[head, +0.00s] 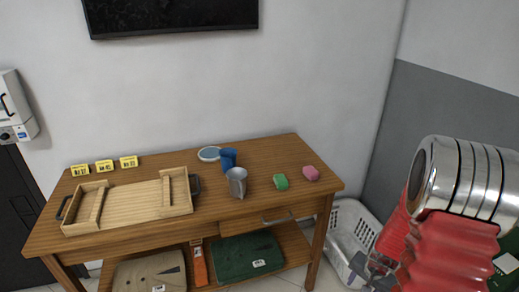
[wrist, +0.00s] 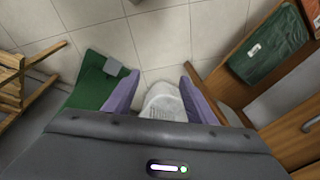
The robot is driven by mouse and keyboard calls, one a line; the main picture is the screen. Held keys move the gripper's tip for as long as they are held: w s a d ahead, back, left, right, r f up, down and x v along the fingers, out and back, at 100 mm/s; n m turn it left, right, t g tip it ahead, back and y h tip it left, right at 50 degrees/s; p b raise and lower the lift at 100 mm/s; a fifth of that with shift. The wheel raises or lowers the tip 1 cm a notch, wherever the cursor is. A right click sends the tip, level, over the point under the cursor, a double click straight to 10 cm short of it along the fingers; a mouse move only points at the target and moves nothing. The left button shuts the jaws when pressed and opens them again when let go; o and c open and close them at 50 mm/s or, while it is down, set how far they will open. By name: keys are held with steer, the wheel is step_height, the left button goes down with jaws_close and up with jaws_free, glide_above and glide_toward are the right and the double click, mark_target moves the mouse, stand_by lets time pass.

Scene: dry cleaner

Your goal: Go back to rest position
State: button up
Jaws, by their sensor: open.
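My gripper (wrist: 161,74) shows in the wrist view with its two purple fingers spread apart and nothing held between them. In the head view my gripper (head: 370,270) is low on the right, partly hidden by my red and silver arm. It is beside the wooden table (head: 225,210), in front of the white laundry basket (head: 350,235).
On the table are a wooden tray (head: 130,209), yellow tags (head: 104,166), a blue cup (head: 228,157), a metal pitcher (head: 236,182), a green sponge (head: 281,182) and a pink sponge (head: 311,173).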

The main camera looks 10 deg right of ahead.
steer(key=s+a+r+n+t, duration=0.1)
steer(key=s+a+r+n, duration=0.2)
steer(key=a+r, duration=0.5)
steer(key=s+a+r+n+t, duration=0.1)
steer(key=s+a+r+n, duration=0.3)
steer(key=a+r, duration=0.4)
steer(key=s+a+r+n+t, duration=0.1)
steer(key=s+a+r+n, duration=0.3)
steer(key=a+r, duration=0.5)
step_height(320, 180, up, 9)
steer(key=shift+s+f+t+y, duration=0.1)
steer(key=shift+s+t+y, duration=0.1)
steer(key=shift+t+y, duration=0.15)
